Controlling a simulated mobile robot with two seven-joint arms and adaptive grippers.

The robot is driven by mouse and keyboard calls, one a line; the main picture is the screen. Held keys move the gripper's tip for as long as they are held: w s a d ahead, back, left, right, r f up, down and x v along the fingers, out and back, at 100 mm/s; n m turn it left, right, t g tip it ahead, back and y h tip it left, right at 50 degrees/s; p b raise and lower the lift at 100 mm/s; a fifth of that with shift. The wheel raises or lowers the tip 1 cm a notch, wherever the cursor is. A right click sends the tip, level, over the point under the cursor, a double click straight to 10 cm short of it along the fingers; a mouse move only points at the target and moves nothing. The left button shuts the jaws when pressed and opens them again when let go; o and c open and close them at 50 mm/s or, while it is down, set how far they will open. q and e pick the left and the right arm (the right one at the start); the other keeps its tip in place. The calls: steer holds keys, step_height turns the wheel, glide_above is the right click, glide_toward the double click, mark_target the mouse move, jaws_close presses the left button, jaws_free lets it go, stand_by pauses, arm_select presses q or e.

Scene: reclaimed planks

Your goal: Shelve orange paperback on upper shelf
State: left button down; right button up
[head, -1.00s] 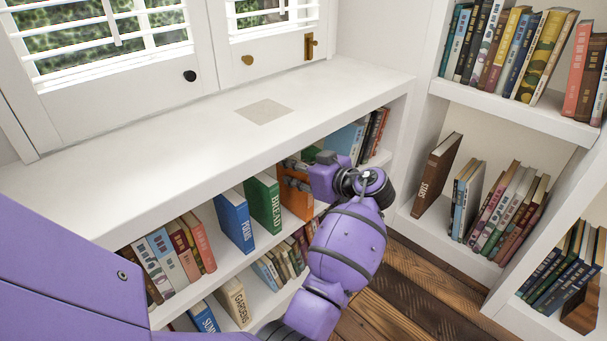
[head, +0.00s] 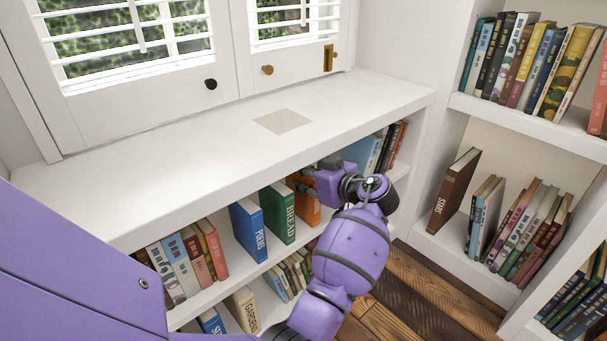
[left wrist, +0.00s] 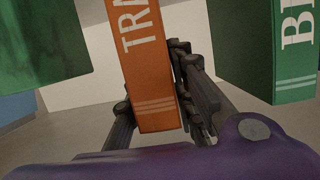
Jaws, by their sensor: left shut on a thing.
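The orange paperback (head: 308,208) is upright at the upper shelf (head: 240,274) of the low bookcase, just right of the green BREAD book (head: 278,214). My left gripper (head: 303,182) is shut on it; its wrist hides part of the book. In the left wrist view the orange spine (left wrist: 150,72), with white letters starting "TRA", stands between the two dark fingers (left wrist: 158,115). A gap shows there between it and the green book (left wrist: 278,55) on the right. I cannot tell whether its base touches the shelf. My right gripper is out of view.
A blue POEMS book (head: 247,230) stands left of the green one. More books (head: 368,152) stand right of my gripper under the white counter (head: 190,150). The lower shelf holds books including GARDENS (head: 243,310). A tall bookcase (head: 530,125) stands at the right.

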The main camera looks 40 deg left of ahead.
arm_select(q)
steer(key=shift+f, duration=0.2)
steer(key=c, duration=1.4)
jaws_free()
steer(key=w+v, duration=0.1)
steer(key=v, duration=1.1)
steer(key=shift+s, duration=0.5)
